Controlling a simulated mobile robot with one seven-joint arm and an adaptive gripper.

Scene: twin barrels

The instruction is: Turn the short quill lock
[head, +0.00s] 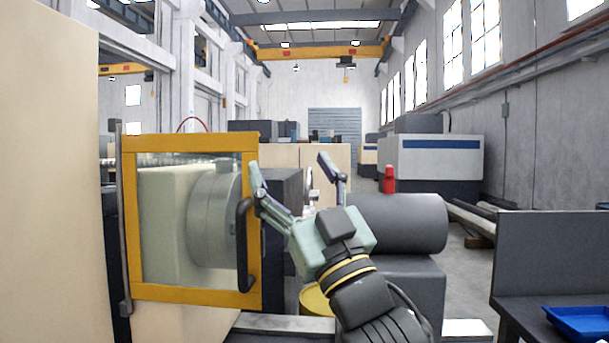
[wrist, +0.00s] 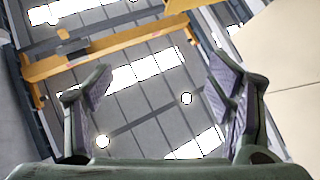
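I cannot pick out the short quill lock for certain in either view. A large grey barrel (head: 410,223) lies horizontally on a dark grey block, right of my gripper in the head view. A small red upright piece (head: 389,180) shows at the barrel's top edge; I cannot tell whether it is fixed to the barrel or stands behind it. My gripper (head: 292,170) is raised left of the barrel, fingers spread and pointing up, with nothing between them. In the wrist view the open fingers (wrist: 160,75) frame only the roof. My gripper and arm hide the barrel's left end.
A yellow-framed glass door (head: 257,280) with a dark handle stands close left of my gripper, a round chuck (head: 213,222) behind it. A pale panel (head: 50,180) fills the far left. A dark bench (head: 548,262) with a blue tray (head: 580,322) stands right. Floor shows between barrel and bench.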

